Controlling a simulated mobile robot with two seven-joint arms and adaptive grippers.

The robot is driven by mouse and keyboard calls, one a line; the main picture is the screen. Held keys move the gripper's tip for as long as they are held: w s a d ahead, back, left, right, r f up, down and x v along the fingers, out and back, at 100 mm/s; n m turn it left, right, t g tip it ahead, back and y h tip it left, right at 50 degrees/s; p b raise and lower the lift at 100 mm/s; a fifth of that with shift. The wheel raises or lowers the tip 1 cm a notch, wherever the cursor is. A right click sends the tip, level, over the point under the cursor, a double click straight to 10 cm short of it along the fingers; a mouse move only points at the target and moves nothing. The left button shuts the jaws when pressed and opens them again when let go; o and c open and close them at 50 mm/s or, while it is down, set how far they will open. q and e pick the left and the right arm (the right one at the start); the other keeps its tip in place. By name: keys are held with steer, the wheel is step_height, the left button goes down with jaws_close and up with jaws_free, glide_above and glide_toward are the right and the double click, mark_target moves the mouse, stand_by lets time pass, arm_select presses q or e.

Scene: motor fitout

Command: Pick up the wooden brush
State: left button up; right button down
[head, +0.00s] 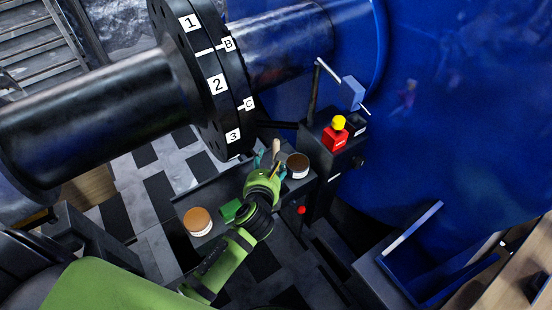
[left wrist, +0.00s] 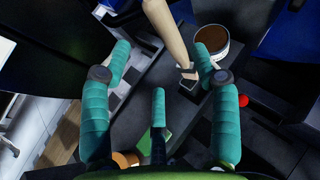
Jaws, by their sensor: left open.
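The wooden brush (head: 276,147) shows in the head view as a pale handle rising beside my left gripper (head: 266,160). In the left wrist view, the brush's pale wooden handle (left wrist: 168,32) runs from the top edge down to a metal band and a dark end near the right finger. My left gripper (left wrist: 163,62) is open, its teal fingers spread, with the handle in the space ahead of and between the upper two. I see no clear grip, and contact with the right finger cannot be told. My right gripper is not in view.
A tin with dark brown contents (head: 298,167) stands close right of the gripper. An orange-topped tin (head: 197,222) and a green block (head: 230,210) lie nearer on the dark tray. A black numbered flange (head: 212,85) hangs above left. A red box with yellow knob (head: 336,137) stands right.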

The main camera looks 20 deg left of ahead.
mark_target(274, 153)
arm_select(q)
steer(key=shift+m, duration=0.4)
steer(key=shift+w+d+r+x, duration=0.1)
steer(key=shift+d+r+x, duration=0.05)
steer(key=shift+x, duration=1.05)
steer(key=shift+w+d+r+x, duration=0.1)
steer(key=shift+x, duration=1.1)
steer(key=shift+w+d+r+x, duration=0.1)
steer(key=shift+d+r+x, duration=0.05)
steer(key=shift+x, duration=1.05)
steer(key=shift+s, duration=0.15)
jaws_close()
